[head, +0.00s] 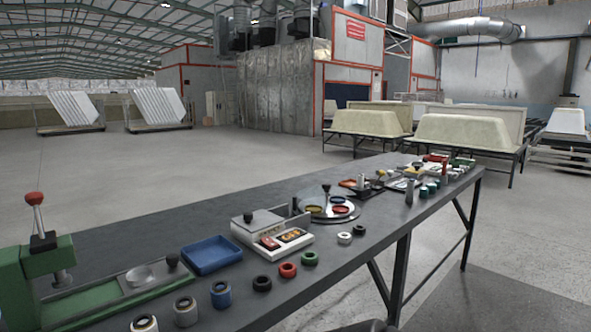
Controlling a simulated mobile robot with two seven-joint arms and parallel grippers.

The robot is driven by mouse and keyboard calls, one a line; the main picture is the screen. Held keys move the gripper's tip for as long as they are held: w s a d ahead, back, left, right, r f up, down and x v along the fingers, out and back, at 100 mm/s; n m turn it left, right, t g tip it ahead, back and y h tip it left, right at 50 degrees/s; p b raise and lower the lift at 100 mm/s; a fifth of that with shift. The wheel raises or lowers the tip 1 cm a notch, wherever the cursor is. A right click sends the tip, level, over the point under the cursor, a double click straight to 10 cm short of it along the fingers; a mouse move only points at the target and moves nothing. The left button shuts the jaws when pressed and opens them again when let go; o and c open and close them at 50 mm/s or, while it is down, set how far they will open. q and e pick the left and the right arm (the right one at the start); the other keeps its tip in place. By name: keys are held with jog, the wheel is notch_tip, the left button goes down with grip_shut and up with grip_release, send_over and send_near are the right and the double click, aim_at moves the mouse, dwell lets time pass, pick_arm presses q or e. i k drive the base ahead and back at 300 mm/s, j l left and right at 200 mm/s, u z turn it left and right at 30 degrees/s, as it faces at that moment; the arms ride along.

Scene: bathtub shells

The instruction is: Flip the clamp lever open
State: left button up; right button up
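A green fixture (40,265) stands at the near left end of the dark workbench. An upright metal lever with a red knob (35,199) rises from it, leaning slightly. A long green base plate (120,296) with a grey slide and a black knob (173,260) extends right from it. Another small red upright lever (444,172) shows among parts at the far end of the bench. No label tells which of these is the clamp lever. Neither of my grippers is in view.
The workbench (130,235) holds a blue tray (211,254), a white switch box (272,238), a round plate with coloured rings (330,212) and several loose rings along its front edge. Cream tub shells (465,134) stand on racks behind. The floor (210,155) beyond the bench is clear.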

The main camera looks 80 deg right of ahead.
aim_at(382, 172)
jog(key=z, duration=3.2)
